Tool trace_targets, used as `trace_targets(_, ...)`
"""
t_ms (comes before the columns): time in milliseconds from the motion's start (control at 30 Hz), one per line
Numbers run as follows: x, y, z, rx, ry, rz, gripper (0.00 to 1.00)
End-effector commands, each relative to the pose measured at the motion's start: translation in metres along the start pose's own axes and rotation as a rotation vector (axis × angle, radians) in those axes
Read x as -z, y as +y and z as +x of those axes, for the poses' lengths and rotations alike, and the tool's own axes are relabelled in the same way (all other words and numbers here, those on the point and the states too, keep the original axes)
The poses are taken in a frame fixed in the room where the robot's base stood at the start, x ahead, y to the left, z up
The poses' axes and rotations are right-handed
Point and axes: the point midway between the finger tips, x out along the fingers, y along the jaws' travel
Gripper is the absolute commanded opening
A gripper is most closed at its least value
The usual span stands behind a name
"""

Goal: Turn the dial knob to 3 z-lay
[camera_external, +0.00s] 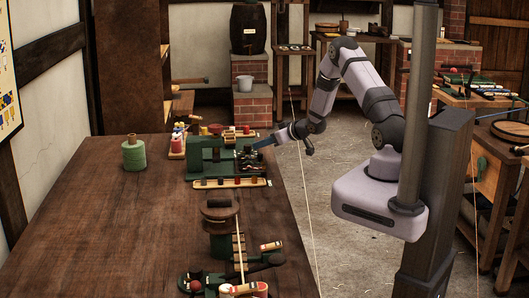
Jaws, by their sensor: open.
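A green machine (206,158) stands on the wooden table toward its far right part. I cannot make out the dial knob or its markings; it is too small or hidden near the machine.
A strip with several small coloured pieces (229,183) lies in front of the machine. A green spool (134,154) stands to its left. A brown and green fixture (219,218) and a dark green tool (205,284) stand nearer. The table's left part (100,230) is clear.

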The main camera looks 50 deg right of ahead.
Motion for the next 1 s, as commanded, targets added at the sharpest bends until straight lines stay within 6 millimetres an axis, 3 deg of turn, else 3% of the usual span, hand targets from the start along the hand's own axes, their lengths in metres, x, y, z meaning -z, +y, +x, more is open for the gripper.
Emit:
trace_targets(200,-0.002,0.009,0.010,0.029,0.090,0.013,0.43)
trace_targets(567,0.001,0.008,0.018,0.034,0.099,0.013,0.43)
trace_targets(1000,0.005,0.006,0.064,0.035,0.098,0.013,0.43)
